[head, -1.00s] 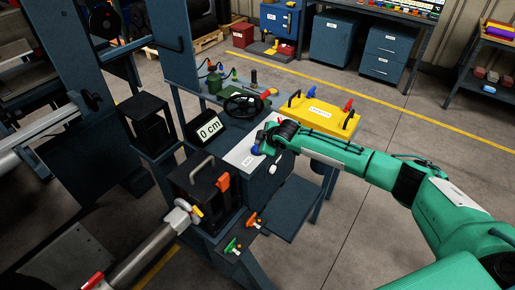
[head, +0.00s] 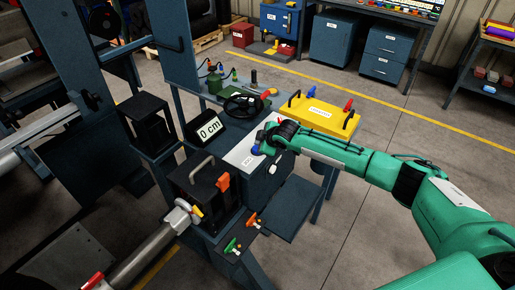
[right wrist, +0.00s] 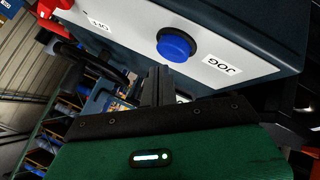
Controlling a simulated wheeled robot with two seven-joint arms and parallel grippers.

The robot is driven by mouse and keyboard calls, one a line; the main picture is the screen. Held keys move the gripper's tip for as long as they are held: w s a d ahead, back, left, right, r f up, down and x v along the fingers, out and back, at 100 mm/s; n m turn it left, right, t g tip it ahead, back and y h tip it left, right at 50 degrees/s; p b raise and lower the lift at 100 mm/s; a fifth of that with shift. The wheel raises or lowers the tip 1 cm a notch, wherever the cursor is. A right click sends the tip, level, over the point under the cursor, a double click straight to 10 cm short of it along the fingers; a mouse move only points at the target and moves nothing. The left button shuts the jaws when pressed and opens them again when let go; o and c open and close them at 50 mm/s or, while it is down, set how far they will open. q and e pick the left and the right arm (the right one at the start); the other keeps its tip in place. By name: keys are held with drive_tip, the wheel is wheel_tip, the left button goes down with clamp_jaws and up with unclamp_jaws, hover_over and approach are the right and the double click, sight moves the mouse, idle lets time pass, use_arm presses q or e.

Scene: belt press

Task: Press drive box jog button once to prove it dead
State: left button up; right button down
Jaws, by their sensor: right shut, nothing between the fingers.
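The drive box (head: 268,180) is a dark box with a pale top panel (head: 238,155). In the right wrist view its round blue jog button (right wrist: 175,46) stands out from the pale panel (right wrist: 135,22) beside a label reading JOG (right wrist: 222,65). In the head view the button (head: 256,149) shows just left of my gripper, partly hidden. My right gripper (head: 266,141) is at the panel, its fingertips hard to see there. In the right wrist view the dark fingers (right wrist: 156,84) are shut and empty, below the button and seemingly apart from it. My left gripper is not in view.
A black handwheel (head: 243,105) and a "0 cm" display (head: 209,130) stand behind and left of the panel. A yellow case (head: 318,115) with black handles sits behind my right forearm. A black box with a grey handle (head: 203,180) stands in front. Floor at right is open.

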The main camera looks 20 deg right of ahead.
drive_tip(key=shift+f, duration=0.15)
drive_tip(key=shift+f, duration=0.25)
drive_tip(key=shift+f+b, duration=0.35)
drive_tip(key=shift+f, duration=0.25)
idle(0.8)
drive_tip(key=shift+r, duration=0.1)
drive_tip(key=shift+r+p, duration=0.85)
drive_tip(key=shift+r, duration=0.15)
wheel_tip(320, 180, up, 5)
drive_tip(key=p, duration=0.4)
